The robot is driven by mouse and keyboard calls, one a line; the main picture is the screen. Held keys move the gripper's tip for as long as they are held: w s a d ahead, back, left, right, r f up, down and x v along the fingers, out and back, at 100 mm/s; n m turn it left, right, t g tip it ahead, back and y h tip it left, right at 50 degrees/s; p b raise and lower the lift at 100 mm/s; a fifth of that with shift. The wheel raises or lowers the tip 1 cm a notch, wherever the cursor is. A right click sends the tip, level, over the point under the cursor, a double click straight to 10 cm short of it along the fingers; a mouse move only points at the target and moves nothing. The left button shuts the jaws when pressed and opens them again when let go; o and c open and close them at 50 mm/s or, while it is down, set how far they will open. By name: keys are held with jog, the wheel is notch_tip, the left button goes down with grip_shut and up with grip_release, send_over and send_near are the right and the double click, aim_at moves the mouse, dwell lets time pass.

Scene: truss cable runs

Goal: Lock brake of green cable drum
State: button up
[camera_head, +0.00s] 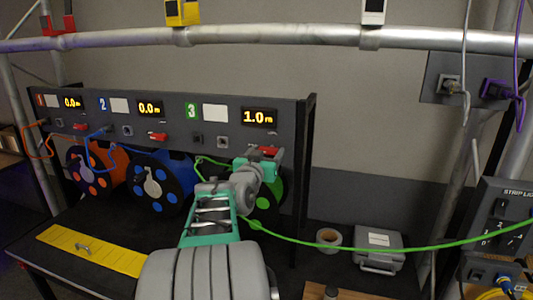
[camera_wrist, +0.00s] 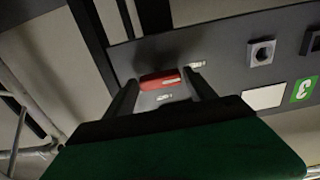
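The green cable drum (camera_head: 277,190) stands under panel section 3, largely hidden behind my arm. Its red brake lever (camera_head: 268,149) shows just above my gripper (camera_head: 260,163). In the wrist view the red lever (camera_wrist: 160,80) lies between the fingertips of my gripper (camera_wrist: 160,78), close to the panel face. The fingers are spread apart, one on each side of the lever; I cannot tell whether either touches it. A green cable (camera_head: 345,245) runs from the drum to the right. The display (camera_head: 259,117) above the drum reads 1.0 m.
Orange (camera_head: 92,180) and blue (camera_head: 160,182) drums stand to the left, each with a red lever above. A yellow plate (camera_head: 92,250) lies on the bench. A tape roll (camera_head: 328,238) and grey case (camera_head: 378,250) sit at right. A truss tube (camera_head: 280,38) crosses above.

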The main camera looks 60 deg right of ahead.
jog(key=c, duration=1.1)
jog(key=shift+o, duration=0.2)
jog(key=shift+f, duration=0.1)
